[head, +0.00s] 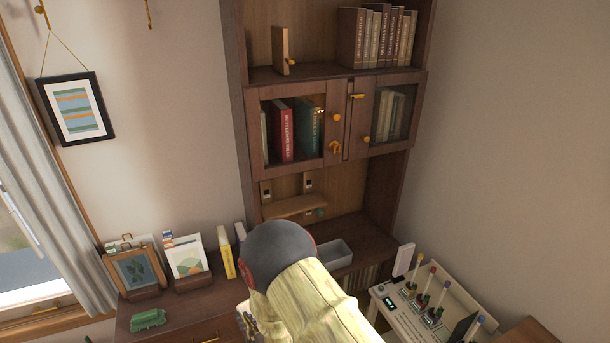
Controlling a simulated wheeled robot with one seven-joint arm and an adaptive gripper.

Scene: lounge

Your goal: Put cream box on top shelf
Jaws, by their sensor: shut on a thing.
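My gripper (248,326) shows only in part at the bottom of the head view, low over the cabinet's desk top. My arm's rounded dark joint and pale yellow sleeve cover most of it. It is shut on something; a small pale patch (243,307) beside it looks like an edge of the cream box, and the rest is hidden. The top shelf (325,69) of the tall brown bookcase is well above my gripper. A wooden bookend (281,52) stands at its left and a row of books (376,38) at its right, with bare board between.
Glass-doored compartments (293,130) with knobs sit below the top shelf. A grey bin (335,254) stands in the lower niche. Picture frames (136,270), cards and a green toy vehicle (148,320) crowd the left. A white stand with several coloured-top sticks (425,303) is at the right.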

